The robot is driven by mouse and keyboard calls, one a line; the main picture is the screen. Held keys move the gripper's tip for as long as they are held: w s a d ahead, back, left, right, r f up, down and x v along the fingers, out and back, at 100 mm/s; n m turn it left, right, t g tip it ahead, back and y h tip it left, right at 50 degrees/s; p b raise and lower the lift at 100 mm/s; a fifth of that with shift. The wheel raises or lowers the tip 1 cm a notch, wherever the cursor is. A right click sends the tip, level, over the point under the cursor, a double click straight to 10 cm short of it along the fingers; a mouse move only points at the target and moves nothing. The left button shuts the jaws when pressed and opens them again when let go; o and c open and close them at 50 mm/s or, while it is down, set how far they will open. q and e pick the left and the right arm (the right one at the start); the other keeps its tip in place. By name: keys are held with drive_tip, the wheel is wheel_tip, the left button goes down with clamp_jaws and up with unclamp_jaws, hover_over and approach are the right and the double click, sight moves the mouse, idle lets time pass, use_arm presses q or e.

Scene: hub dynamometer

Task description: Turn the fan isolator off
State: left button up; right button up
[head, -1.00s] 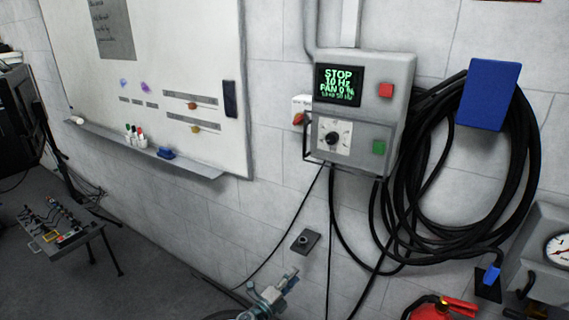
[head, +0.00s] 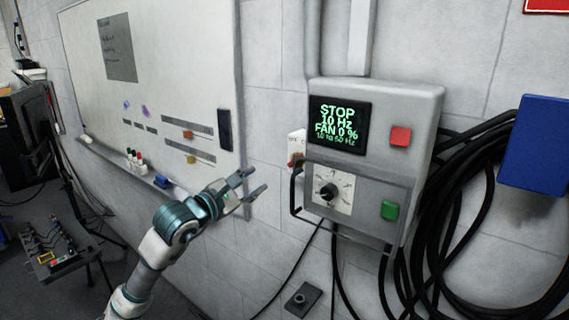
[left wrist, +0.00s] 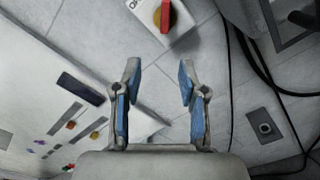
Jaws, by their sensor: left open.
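The fan isolator (head: 296,146) is a small white box with a red handle on the wall, at the left side of the grey control box. The control box's handle bar partly hides it in the head view. In the left wrist view the isolator (left wrist: 148,14) is at the top edge, with its red handle (left wrist: 167,16) on a yellow plate; part is cut off. My left gripper (head: 256,182) is open and empty, left of and lower than the isolator in the head view, apart from it. In the wrist view its fingers (left wrist: 160,75) are spread below the isolator.
The grey control box (head: 370,185) reads STOP, 10 Hz, FAN 0 %, with red and green buttons, a dial and a protruding handle bar (head: 295,192). Black cables hang below and right. A whiteboard (head: 185,75) with a tray is left. A wall fitting (head: 300,299) sits low.

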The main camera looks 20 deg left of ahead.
sight(292, 164)
use_arm(q)
drive_tip(key=x, duration=0.4)
drive_tip(key=d+p+x, duration=0.1)
drive_tip(key=x, duration=0.3)
drive_tip(key=s+d+p+x, duration=0.1)
drive_tip(key=x, duration=0.3)
drive_tip(key=shift+w+d+r, duration=0.2)
drive_tip(key=shift+w+d, duration=0.05)
drive_tip(key=shift+d, duration=0.05)
drive_tip(key=shift+w+d, duration=0.1)
drive_tip(key=shift+w, duration=0.25)
drive_tip(key=shift+w+a, duration=0.2)
drive_tip(key=shift+a, duration=0.05)
drive_tip(key=shift+w+a+f, duration=0.15)
drive_tip(key=shift+w+a, duration=0.05)
drive_tip(key=shift+a, duration=0.2)
drive_tip(key=shift+w+a+f, duration=0.15)
drive_tip(key=shift+a, duration=0.25)
drive_tip(key=shift+s+d+r, duration=0.1)
drive_tip(key=shift+d, duration=0.5)
clamp_jaws()
drive_tip(key=shift+d, duration=0.15)
use_arm(e)
drive_tip(key=s+d+f, duration=0.2)
drive_tip(key=s+f, duration=0.2)
drive_tip(key=s, duration=0.1)
